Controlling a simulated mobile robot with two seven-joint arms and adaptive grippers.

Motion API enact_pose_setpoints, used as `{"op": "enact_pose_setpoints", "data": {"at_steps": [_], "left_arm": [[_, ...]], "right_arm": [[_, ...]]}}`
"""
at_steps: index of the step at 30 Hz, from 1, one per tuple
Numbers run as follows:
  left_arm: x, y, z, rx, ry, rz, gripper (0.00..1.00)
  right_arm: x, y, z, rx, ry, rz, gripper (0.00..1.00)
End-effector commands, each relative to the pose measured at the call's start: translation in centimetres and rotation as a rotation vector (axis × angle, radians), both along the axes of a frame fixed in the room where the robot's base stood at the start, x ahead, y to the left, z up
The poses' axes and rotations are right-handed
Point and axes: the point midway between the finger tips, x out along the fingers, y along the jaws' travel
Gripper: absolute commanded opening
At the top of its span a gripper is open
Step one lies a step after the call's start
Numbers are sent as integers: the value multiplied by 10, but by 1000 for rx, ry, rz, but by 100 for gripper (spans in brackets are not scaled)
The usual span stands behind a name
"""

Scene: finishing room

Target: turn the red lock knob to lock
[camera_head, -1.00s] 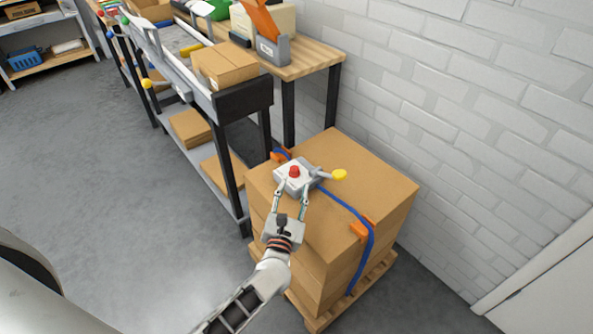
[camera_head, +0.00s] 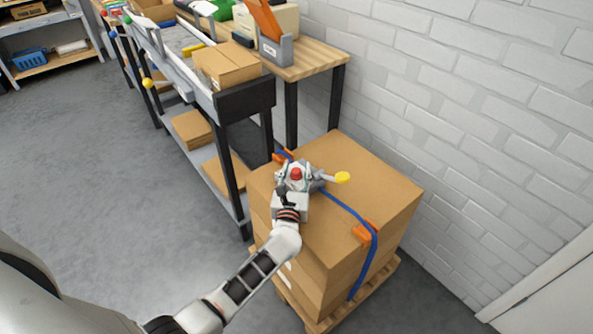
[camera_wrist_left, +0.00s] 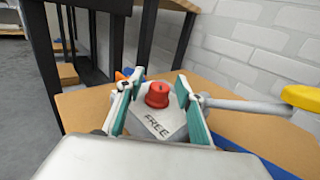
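The red lock knob (camera_head: 295,174) sits on a grey ratchet block on top of the cardboard box stack (camera_head: 340,165). In the left wrist view the knob (camera_wrist_left: 158,94) stands upright above the block (camera_wrist_left: 160,122), whose near face reads "FREE". My left gripper (camera_head: 294,178) comes from the near side; its two green-padded fingers (camera_wrist_left: 158,97) are open, one on each side of the knob, with gaps visible between pads and knob. A lever with a yellow end (camera_head: 342,177) sticks out to the right of the block. My right gripper is not in view.
A blue strap (camera_head: 352,214) runs over the boxes through orange corner guards (camera_head: 365,232). The boxes stand on a wooden pallet (camera_head: 318,324). A conveyor table (camera_head: 243,98) with cartons stands behind left, and a white brick wall (camera_head: 480,120) is at the right.

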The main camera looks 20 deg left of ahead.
Motion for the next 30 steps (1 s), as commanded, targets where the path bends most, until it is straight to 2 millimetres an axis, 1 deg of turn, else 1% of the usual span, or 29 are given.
{"op": "enact_pose_setpoints", "data": {"at_steps": [4,5,6,9,20,26,30], "left_arm": [[0,0,0,0,0,0,37],[0,0,0,0,0,0,34],[0,0,0,0,0,0,24],[0,0,0,0,0,0,0],[0,2,0,1,-2,-28,0],[0,3,-1,7,-1,-125,0],[-1,4,-5,7,2,-235,0]], "right_arm": [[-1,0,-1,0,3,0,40],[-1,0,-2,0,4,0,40],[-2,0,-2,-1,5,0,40],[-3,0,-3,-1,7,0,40],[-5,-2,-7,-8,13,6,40],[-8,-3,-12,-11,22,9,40],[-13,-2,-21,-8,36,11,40]]}}
